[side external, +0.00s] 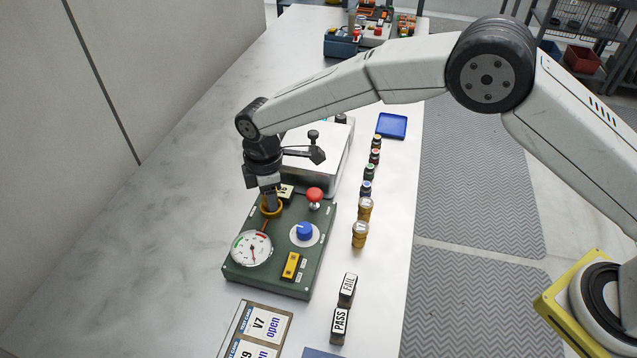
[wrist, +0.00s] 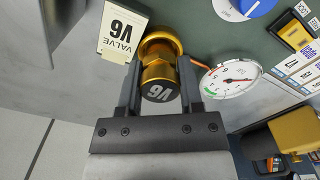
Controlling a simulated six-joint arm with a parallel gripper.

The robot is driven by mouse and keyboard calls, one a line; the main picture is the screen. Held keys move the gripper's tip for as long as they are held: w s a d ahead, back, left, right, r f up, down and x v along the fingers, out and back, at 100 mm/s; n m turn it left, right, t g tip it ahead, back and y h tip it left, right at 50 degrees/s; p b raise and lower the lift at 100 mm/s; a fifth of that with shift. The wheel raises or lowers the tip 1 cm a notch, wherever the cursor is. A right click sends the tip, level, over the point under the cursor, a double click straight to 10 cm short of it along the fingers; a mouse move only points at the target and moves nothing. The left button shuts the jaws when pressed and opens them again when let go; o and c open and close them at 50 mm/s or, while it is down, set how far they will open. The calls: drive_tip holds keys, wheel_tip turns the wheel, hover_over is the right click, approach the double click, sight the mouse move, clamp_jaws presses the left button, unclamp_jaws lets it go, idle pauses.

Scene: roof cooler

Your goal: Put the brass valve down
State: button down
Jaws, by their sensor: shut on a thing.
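My gripper (side external: 270,200) points down over the far left part of the green panel (side external: 238,276). In the wrist view its two fingers are shut on the brass valve (wrist: 158,72), which has a hexagonal body and a dark cap marked V6. A round brass ring (wrist: 162,38) shows just beyond the valve, at the panel; it also shows below the fingers in the side external view (side external: 264,210). A VALVE V6 tag (wrist: 123,30) is beside the ring. I cannot tell whether the valve is seated in the ring or just above it.
The panel carries a white gauge (side external: 251,248), a blue knob (side external: 304,232), a red button (side external: 314,194) and a yellow switch (side external: 291,266). A row of small bottles (side external: 365,209) stands to the right. A silver box (side external: 326,170) is behind. The table's left side (side external: 160,240) is clear.

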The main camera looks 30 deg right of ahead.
drive_tip(key=shift+f, duration=0.35)
drive_tip(key=shift+c, duration=1.2)
unclamp_jaws()
wheel_tip(320, 180, up, 13)
drive_tip(key=shift+f, duration=0.15)
